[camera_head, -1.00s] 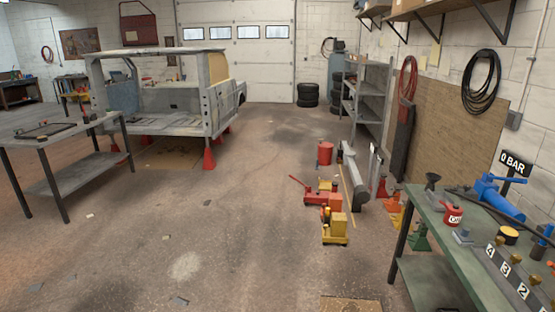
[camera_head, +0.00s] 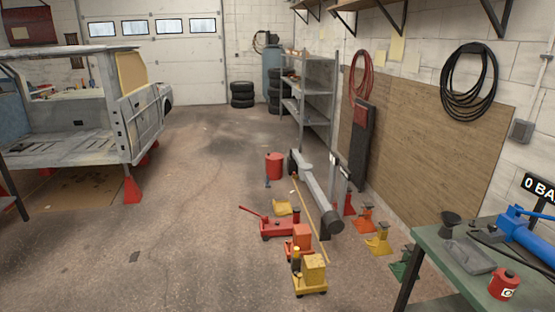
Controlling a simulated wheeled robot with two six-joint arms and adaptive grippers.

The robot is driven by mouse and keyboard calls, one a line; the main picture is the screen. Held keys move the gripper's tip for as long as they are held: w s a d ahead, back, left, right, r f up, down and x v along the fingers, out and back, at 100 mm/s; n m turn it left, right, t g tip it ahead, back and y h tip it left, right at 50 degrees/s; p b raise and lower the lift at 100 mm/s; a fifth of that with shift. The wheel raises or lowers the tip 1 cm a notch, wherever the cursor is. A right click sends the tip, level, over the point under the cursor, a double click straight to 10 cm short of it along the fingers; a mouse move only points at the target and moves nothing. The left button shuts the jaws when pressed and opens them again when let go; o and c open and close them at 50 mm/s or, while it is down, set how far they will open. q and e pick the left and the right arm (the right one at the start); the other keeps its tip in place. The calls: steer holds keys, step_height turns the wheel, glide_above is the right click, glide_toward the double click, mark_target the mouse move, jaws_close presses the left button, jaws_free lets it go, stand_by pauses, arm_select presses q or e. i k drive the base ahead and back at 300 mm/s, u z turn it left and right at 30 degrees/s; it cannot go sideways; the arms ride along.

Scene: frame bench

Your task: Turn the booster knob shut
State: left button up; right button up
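No knob that I can pick out as the booster knob shows in this view. A blue tool (camera_head: 530,236), perhaps the booster, lies on the green bench (camera_head: 440,262) at the right and is cut off by the right edge. A black sign (camera_head: 541,188) reading "0 BA", its end cut off, stands behind it. Neither of my grippers is in view.
The bench also holds a red can (camera_head: 503,284) and a grey tray (camera_head: 468,254). Left of it on the floor are a yellow jack (camera_head: 312,275), red jacks (camera_head: 275,228) and a grey axle (camera_head: 318,195). A truck body (camera_head: 85,115) stands left. The floor at front left is clear.

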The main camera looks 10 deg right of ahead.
mark_target(491, 227)
steer(key=z, duration=0.3)
steer(key=i, duration=1.2)
steer(key=z, duration=1.15)
steer(key=i, duration=0.9)
steer(key=z, duration=0.95)
